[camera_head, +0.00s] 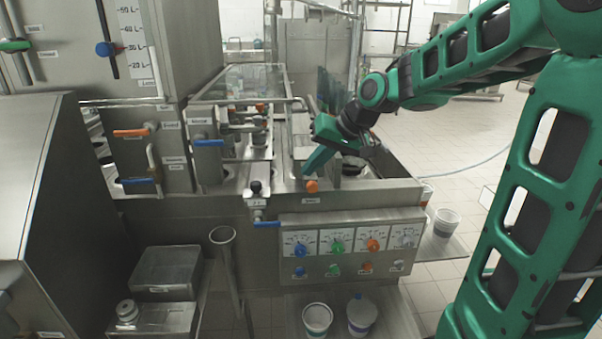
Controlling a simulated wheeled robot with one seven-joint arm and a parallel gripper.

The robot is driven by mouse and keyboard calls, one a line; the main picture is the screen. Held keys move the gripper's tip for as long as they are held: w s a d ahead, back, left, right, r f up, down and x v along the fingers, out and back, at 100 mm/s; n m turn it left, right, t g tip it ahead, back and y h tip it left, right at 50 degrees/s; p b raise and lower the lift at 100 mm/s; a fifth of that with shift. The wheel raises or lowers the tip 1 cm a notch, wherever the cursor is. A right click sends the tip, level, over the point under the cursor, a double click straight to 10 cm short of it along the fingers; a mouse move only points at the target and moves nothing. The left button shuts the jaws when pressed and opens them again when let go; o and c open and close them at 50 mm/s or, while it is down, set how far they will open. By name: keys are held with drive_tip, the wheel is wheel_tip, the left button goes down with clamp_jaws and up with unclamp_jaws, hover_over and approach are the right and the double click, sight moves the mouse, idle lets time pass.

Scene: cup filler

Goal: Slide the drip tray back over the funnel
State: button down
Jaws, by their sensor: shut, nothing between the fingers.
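My gripper (306,174), green and shut with nothing in it, points down and left over the right part of the steel machine top. Its tips are just above and behind an orange knob (311,186) on the front edge; I cannot tell whether they touch anything. I cannot surely make out the drip tray; a flat steel piece beside the gripper may be part of it, and the gripper partly covers that area. A round dark opening (352,163) lies right of the gripper. A funnel-like cup (222,236) tops a slanted pipe in front of the machine.
A control panel (350,243) with coloured knobs hangs on the machine front. A black-knobbed valve (256,188) stands left of the gripper. White buckets (317,317) stand below, and another (446,222) stands at the right. The floor at the right is mostly clear.

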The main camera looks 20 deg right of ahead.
drive_tip(key=w+a+f, duration=0.5)
drive_tip(key=a+f, duration=0.1)
drive_tip(key=shift+w+a+f, duration=0.2)
drive_tip(key=shift+a+f, duration=0.05)
drive_tip(key=shift+f, duration=0.1)
idle(0.4)
